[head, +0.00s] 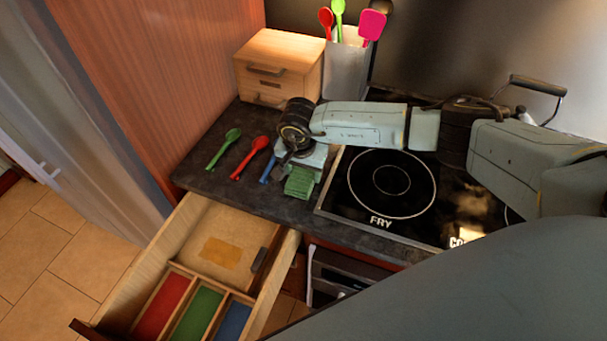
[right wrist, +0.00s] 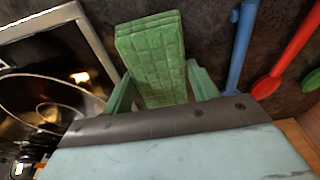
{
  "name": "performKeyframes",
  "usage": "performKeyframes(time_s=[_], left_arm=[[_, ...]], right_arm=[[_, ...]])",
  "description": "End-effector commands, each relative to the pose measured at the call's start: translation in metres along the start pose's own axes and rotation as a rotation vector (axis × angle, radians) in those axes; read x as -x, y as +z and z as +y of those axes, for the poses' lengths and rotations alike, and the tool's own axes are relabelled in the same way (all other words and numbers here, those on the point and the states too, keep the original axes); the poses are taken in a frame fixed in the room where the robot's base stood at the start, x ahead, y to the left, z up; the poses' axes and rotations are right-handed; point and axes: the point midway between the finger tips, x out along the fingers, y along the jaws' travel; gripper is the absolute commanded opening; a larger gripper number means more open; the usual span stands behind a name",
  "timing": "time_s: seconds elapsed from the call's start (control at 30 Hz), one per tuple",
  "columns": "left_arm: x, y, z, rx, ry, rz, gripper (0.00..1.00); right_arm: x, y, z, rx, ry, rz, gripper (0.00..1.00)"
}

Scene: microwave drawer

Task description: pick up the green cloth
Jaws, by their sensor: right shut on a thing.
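The green cloth (head: 299,184) is a folded, quilted-looking pad at the counter's front part, left of the stove. My right gripper (head: 304,170) reaches down over it from the right and is shut on it. In the right wrist view the cloth (right wrist: 152,55) stands out from between the two fingers (right wrist: 160,88), one at each side of it. I cannot tell whether the cloth still touches the counter. My left gripper is not in view.
Green (head: 224,148), red (head: 250,157) and blue (head: 270,168) spoons lie left of the cloth. An open drawer (head: 180,235) with coloured compartments juts out below. The stove (head: 390,190) is right; a wooden box (head: 280,68) and utensil holder (head: 346,68) stand behind.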

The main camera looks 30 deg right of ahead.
Motion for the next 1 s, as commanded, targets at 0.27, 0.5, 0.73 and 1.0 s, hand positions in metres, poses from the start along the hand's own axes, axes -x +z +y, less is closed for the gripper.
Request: performKeyframes(time_s=[0.27,0.5,0.73,1.0], left_arm=[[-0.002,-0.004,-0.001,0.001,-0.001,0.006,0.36],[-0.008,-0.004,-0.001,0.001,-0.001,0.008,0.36],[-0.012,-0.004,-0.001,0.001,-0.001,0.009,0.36],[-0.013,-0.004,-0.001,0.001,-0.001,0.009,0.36]], right_arm=[[0.011,-0.003,-0.001,0.000,-0.004,0.003,0.36],[0.058,-0.010,-0.001,0.000,-0.005,0.004,0.36],[0.092,-0.014,0.000,0.000,-0.002,0.002,0.36],[0.100,-0.015,0.000,0.000,0.000,0.000,0.36]])
